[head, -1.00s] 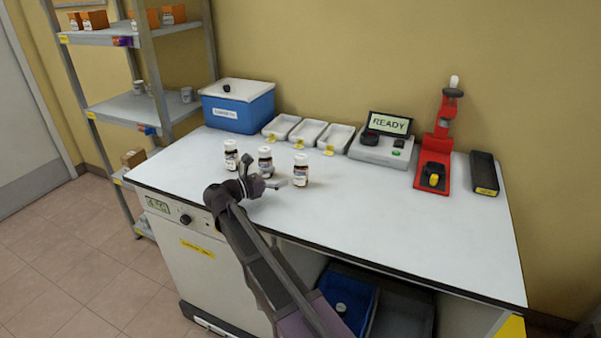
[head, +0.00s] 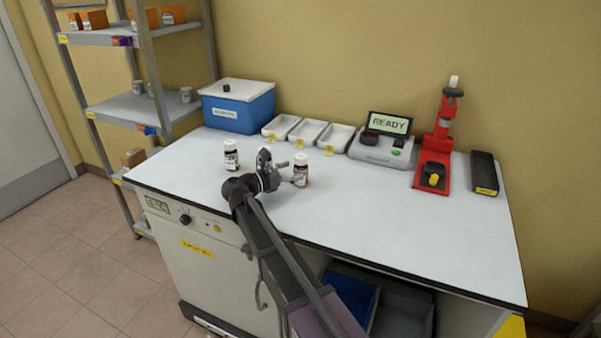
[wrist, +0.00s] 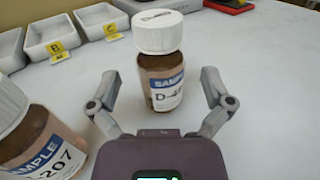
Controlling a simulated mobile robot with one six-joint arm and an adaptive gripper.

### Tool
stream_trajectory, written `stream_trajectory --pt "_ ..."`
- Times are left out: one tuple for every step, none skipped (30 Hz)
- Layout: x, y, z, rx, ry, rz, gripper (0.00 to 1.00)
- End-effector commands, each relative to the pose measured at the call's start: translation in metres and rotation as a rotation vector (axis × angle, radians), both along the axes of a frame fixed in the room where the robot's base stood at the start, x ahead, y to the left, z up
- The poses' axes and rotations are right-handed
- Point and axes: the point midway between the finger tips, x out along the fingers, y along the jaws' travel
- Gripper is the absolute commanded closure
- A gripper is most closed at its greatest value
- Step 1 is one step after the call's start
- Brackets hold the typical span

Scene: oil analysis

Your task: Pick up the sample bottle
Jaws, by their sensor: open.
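A brown sample bottle (wrist: 160,85) with a white cap and a blue-and-white label starting "D-4" stands upright between the fingers of my gripper (wrist: 157,90) in the wrist view. My fingers are spread, one on each side, with gaps to the glass. In the head view, this bottle (head: 302,172) is the right one, and my gripper (head: 290,173) reaches it from the left. A second bottle (wrist: 35,140), label ending "207", is cut off at the wrist view's left edge, close to my gripper. Another bottle (head: 231,156) stands at left in the head view.
Behind the bottles are white trays (head: 337,137) with yellow tags, a blue box (head: 238,112) and a device reading READY (head: 385,145). The bench's right front is clear.

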Motion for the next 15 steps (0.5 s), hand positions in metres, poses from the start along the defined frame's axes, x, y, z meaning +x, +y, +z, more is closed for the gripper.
stream_trajectory --pt "0.005 -0.005 -0.001 0.000 0.000 -0.002 0.00" --pt "0.007 -0.008 0.000 0.000 0.000 -0.003 0.00" --pt "0.009 -0.012 0.000 0.000 0.000 -0.003 0.00" --pt "0.011 -0.014 0.000 0.000 0.000 -0.002 0.00" --pt "0.012 -0.016 0.000 0.000 0.000 -0.001 0.00" --pt "0.014 -0.018 0.000 0.000 0.000 -0.001 0.00" --pt "0.015 -0.019 0.000 0.000 0.000 0.000 0.00" --pt "0.015 -0.020 0.000 0.000 0.000 0.000 0.00" --pt "0.016 -0.021 0.000 0.000 0.000 0.000 0.00" --pt "0.016 -0.022 0.000 0.000 0.000 0.000 0.00" --pt "0.017 -0.022 0.000 0.000 0.000 0.000 0.00" --pt "0.016 -0.022 0.000 0.000 0.000 0.000 0.00" --pt "0.016 -0.022 0.000 0.000 0.000 0.000 0.00" --pt "0.016 -0.022 0.000 0.000 0.000 0.000 0.00" --pt "0.016 -0.022 0.000 0.000 0.000 0.000 0.00"
